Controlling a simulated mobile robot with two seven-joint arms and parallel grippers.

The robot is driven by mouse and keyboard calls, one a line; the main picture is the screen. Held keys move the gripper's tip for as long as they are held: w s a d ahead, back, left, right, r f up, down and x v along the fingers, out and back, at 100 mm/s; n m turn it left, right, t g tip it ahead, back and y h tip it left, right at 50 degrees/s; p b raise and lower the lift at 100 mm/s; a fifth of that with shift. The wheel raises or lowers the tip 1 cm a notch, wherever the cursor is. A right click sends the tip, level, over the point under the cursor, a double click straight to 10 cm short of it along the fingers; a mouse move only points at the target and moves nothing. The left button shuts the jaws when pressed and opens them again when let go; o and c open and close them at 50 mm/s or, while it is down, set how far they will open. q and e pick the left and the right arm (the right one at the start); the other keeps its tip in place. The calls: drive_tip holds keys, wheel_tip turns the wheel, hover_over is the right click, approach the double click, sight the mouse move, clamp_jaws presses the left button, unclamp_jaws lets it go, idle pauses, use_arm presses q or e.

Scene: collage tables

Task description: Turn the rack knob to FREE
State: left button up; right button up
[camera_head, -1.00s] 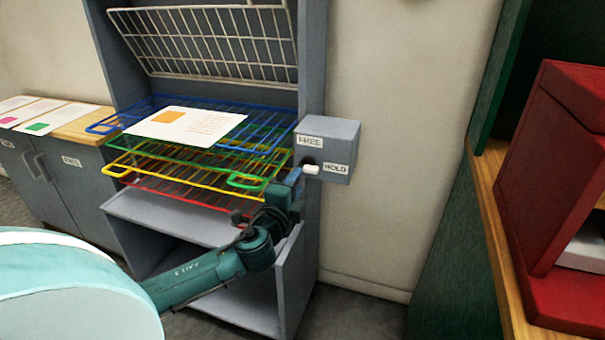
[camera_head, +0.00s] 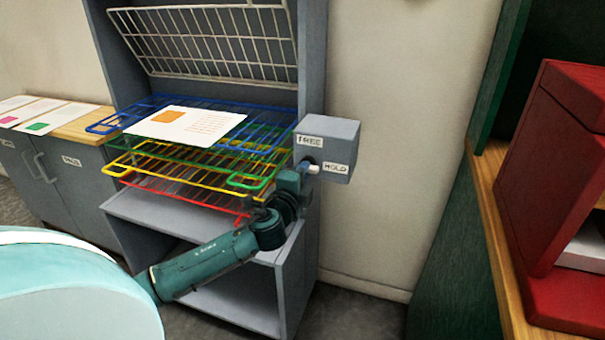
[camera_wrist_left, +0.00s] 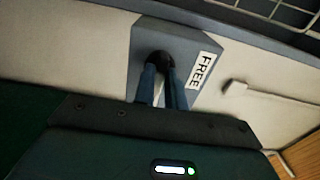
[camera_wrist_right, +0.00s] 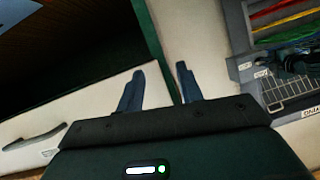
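The grey knob box (camera_head: 335,135) is on the right side of the rack. Its FREE label (camera_head: 310,141) is above and its HOLD label (camera_head: 336,167) is at the right. The white knob handle (camera_head: 314,169) points toward HOLD and is partly hidden by my left gripper (camera_head: 304,170). In the left wrist view, the fingers (camera_wrist_left: 161,92) are close together around the handle, in front of the dark hub (camera_wrist_left: 161,60); the FREE label (camera_wrist_left: 202,70) is beside them. My right gripper (camera_wrist_right: 160,85) is open and empty in its own wrist view, away from the knob.
The rack holds blue, green, yellow and red wire shelves (camera_head: 130,120), with a printed sheet (camera_head: 185,126) on top. A raised white grid (camera_head: 215,45) is above. A red cabinet (camera_head: 560,200) stands at the right. Bare wall (camera_head: 400,120) lies between.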

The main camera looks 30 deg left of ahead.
use_arm(q)
clamp_jaws()
